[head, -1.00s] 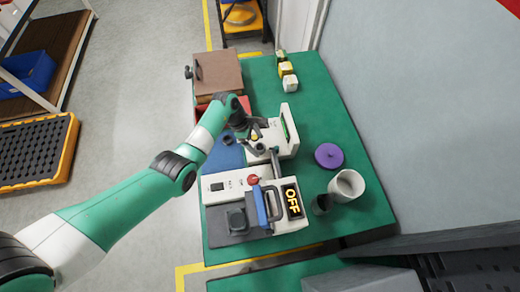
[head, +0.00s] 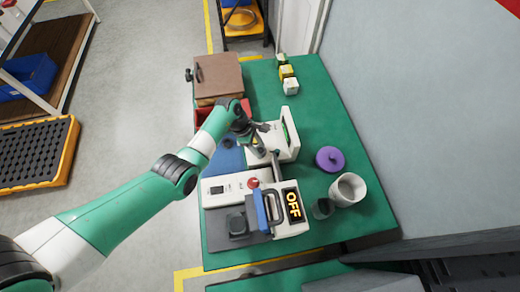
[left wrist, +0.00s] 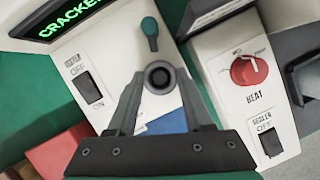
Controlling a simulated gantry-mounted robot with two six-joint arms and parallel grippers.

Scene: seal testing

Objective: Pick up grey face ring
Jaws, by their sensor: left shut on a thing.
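My left gripper (head: 260,134) is over the workbench, beside the white tester with the green display (head: 285,135). In the left wrist view its two fingers (left wrist: 159,88) close around a small grey ring (left wrist: 159,77) with a dark round centre, which looks like the grey face ring. The ring sits between the fingertips, with its round face toward the camera. I cannot tell how high it is above the surface. In the head view the ring is too small to make out behind the gripper. My right gripper is not in view.
The white sealer (head: 232,188) with a red knob and an OFF display stands in front of the tester. A purple lid (head: 329,159), a white cup (head: 347,190), a dark cup (head: 322,208) and several small blocks (head: 288,72) are on the green bench. A brown box (head: 218,76) stands at the back left.

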